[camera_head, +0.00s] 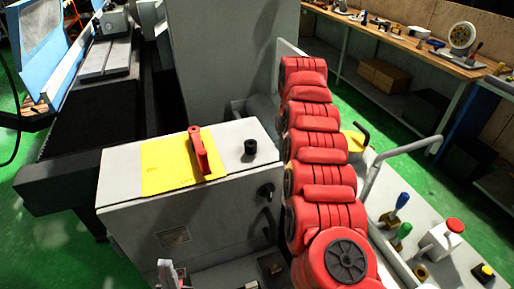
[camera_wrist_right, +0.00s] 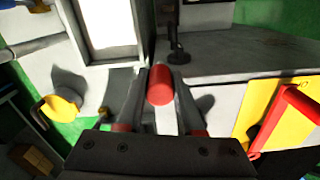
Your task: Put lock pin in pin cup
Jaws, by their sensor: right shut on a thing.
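In the right wrist view my right gripper (camera_wrist_right: 160,88) is shut on a red cylindrical piece, which I take to be the lock pin (camera_wrist_right: 160,84). The pin is seen nearly end-on between the two dark fingers, above a pale surface. A short black cup (camera_head: 250,147), which looks like the pin cup, stands on the grey cabinet top in the head view, right of the yellow plate. In the head view my right gripper and the pin are hidden behind my red arm. My left gripper (camera_head: 172,274) is only partly in view at the bottom edge; its opening is unclear.
A yellow plate (camera_head: 165,172) with a red handle (camera_head: 199,151) lies on the cabinet top (camera_head: 128,166). Black handles (camera_head: 266,191) stick out from the cabinet front. A control panel with blue and green levers and a red button (camera_head: 455,225) is at right.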

